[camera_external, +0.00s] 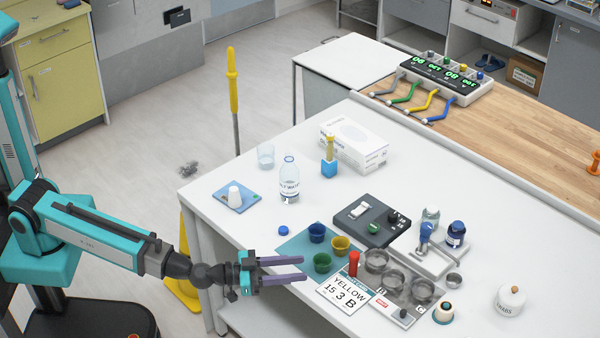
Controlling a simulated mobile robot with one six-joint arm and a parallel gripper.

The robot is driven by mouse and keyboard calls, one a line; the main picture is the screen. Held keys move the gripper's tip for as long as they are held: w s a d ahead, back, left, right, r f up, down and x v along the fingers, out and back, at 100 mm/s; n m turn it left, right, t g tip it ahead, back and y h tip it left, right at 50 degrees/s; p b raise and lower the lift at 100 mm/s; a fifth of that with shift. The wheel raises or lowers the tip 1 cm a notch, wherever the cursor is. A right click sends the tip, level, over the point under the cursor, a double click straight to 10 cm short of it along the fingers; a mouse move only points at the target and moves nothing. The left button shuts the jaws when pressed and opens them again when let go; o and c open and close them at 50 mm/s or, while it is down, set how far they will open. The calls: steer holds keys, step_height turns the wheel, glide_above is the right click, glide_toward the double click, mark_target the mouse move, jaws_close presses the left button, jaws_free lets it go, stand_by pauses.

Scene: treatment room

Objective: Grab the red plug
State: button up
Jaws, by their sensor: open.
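The red plug (354,263) is a small upright red cylinder in the external view. It stands at the far edge of the white card marked "YELLOW 15 3 B" (346,293), just left of the grey tray with metal cups. My gripper (304,268) reaches in from the left over the near table edge. Its two purple fingers are apart with nothing between them. They point right, toward the red plug, with a clear gap between the fingertips and the plug.
Blue, yellow and green cups (323,263) stand on a teal mat beside my fingers. Behind the plug is a dark panel (358,213) with a green knob. Metal cups (377,260) stand close on its right. A bottle (289,181) stands farther back.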

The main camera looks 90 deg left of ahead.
steer(key=shift+a, duration=0.25)
steer(key=shift+w, duration=0.15)
glide_toward(354, 264)
steer(key=shift+w+a, duration=0.75)
steer(key=shift+w, duration=0.3)
steer(key=shift+w, duration=0.1)
steer(key=shift+w+a+f, duration=0.15)
steer(key=shift+w+a, duration=0.05)
steer(key=shift+w, duration=1)
steer(key=shift+w+a+f, duration=0.1)
steer(key=shift+w+a, duration=0.1)
steer(key=shift+w, duration=1.05)
steer(key=shift+c, duration=0.2)
jaws_close()
